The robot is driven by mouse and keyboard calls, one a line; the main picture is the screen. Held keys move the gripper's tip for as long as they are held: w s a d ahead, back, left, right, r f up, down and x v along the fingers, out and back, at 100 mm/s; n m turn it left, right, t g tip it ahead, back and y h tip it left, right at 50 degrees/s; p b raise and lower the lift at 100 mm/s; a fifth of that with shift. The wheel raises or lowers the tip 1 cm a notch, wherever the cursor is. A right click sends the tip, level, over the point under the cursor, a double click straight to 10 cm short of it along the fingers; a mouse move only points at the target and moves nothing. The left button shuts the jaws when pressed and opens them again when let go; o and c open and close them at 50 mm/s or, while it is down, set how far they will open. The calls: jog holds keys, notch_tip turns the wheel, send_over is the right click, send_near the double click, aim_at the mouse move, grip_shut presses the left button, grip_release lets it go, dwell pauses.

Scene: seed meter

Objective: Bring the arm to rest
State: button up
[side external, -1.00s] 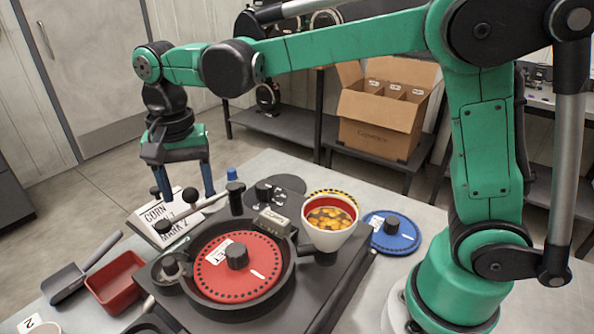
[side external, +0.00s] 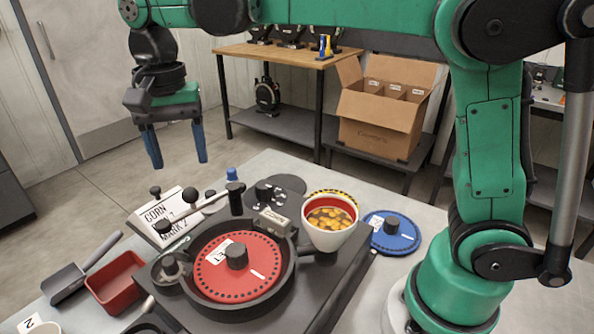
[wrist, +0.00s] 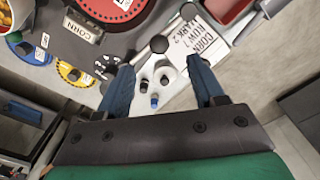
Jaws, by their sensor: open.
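My gripper (side external: 180,150) is open and empty, its two blue fingers pointing down in the air behind and above the far left of the table. It also shows in the wrist view (wrist: 165,92), with the fingers spread and nothing between them. Below it stands the seed meter (side external: 290,285), a dark housing with a red plate (side external: 215,272) and a black knob on the plate. A bowl-shaped hopper (side external: 330,238) of yellow-orange seeds sits at its right. A card (side external: 165,222) reading "CORN" and "MARK 2" stands beside the meter. My fingers touch none of these.
A blue disc (side external: 393,231) with a black knob lies right of the hopper. A red tray (side external: 116,282) and a grey scoop (side external: 63,283) lie at the left. A cardboard box (side external: 385,108) and a wooden bench (side external: 275,50) stand behind. The air around my gripper is clear.

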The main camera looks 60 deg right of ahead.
jog(key=s+d+f+n+t, duration=0.2)
jog(key=s+d, duration=0.1)
jog(key=s+d+f+n+t, duration=0.2)
jog(key=s+d+n, duration=0.1)
jog(key=s+d+f+n+t, duration=0.2)
jog(key=s+d, duration=0.1)
jog(key=shift+n+t, duration=0.3)
jog(key=shift+s+d+f+n+t, duration=0.3)
jog(key=shift+s+f, duration=0.05)
jog(key=shift+f, duration=0.05)
